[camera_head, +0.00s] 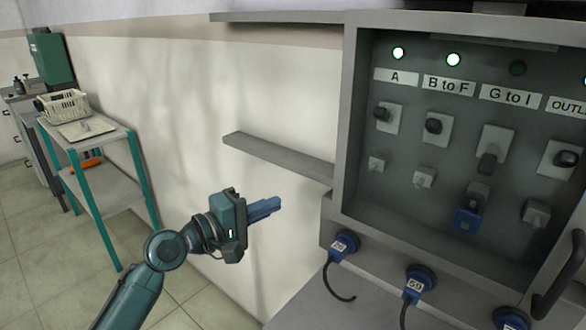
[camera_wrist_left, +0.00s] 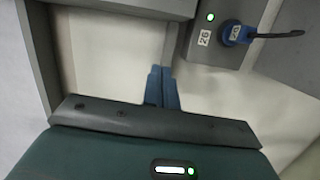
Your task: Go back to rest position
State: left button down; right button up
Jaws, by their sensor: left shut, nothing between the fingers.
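My left gripper (camera_head: 266,208) is shut and empty, in the air in front of the cream wall, to the left of the grey electrical panel (camera_head: 346,110). In the left wrist view its two blue fingers (camera_wrist_left: 161,88) lie together with nothing between them. My right gripper is in neither view.
A grey ledge (camera_head: 280,158) juts out left of the panel. Blue plugs (camera_head: 343,246) with black cables sit along the panel's lower edge; one also shows in the left wrist view (camera_wrist_left: 232,33). A teal-framed cart (camera_head: 110,200) with a basket (camera_head: 64,106) stands at far left. Tiled floor between is clear.

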pick_arm(q)
jog(key=s+a+f+m+y, duration=0.1)
jog(key=s+f+m+y, duration=0.3)
jog(key=f, duration=0.6)
jog(key=s+a+f+y, duration=0.2)
jog(key=s+f, duration=0.4)
jog(key=f, duration=0.3)
jog(key=s+a+f+m+y, duration=0.1)
jog(key=s+f+m+y, duration=0.1)
jog(key=s, duration=0.5)
jog(key=s+a+f+m+g+y+p, duration=0.1)
jog(key=s+a+f+m, duration=0.1)
jog(key=s+f+m, duration=0.2)
jog(key=s+f, duration=0.3)
jog(key=s, duration=0.1)
jog(key=shift+f+m+y, duration=0.25)
jog(key=shift+m+y, duration=0.15)
